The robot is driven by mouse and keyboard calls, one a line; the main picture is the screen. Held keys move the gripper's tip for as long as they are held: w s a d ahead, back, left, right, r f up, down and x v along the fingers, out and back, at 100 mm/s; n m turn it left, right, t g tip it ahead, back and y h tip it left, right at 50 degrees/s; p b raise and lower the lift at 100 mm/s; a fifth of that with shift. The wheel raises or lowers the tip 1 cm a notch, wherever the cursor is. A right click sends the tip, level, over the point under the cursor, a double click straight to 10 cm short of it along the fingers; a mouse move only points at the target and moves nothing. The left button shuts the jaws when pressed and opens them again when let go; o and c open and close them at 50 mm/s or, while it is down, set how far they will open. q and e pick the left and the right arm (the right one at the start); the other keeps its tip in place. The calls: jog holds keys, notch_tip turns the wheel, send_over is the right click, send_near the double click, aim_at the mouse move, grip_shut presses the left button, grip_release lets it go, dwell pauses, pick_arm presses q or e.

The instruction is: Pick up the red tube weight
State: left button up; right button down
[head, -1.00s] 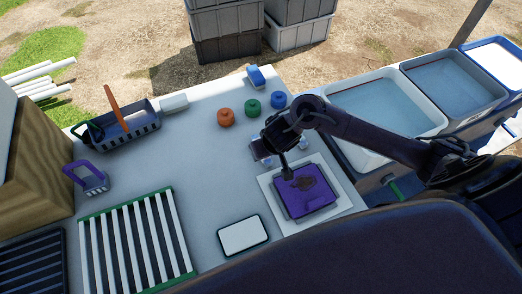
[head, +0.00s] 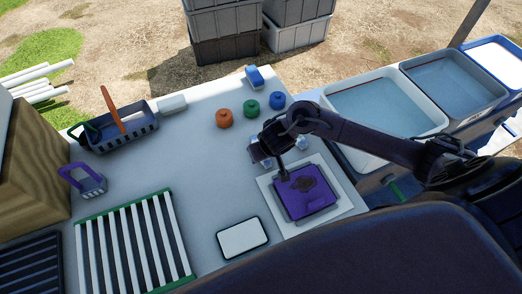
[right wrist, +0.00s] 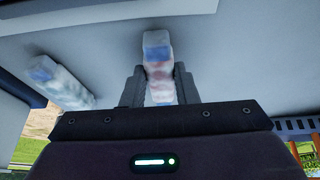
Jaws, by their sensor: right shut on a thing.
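An orange-red round, knobbed piece (head: 224,118) stands on the pale table, left of a green one (head: 250,107) and a blue one (head: 277,101). It looks like the red tube weight. My right gripper (head: 284,172) is over the table near a purple pad, apart from the red piece. In the right wrist view my right gripper (right wrist: 158,88) is shut on a small whitish, clear bottle-like thing (right wrist: 158,68) with a blue band and reddish patches. A similar thing (right wrist: 60,80) is to its left. My left gripper is not in view.
The purple pad (head: 306,192) lies on a white square. A white-topped tray (head: 242,238), a slatted rack (head: 132,245) and a dark basket (head: 118,128) stand on the table. Water basins (head: 378,105) are at the right. The table's middle is clear.

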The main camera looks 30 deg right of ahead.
jog(key=shift+r, duration=0.1)
notch_tip(320, 180, up, 32)
jog(key=p, duration=1.5)
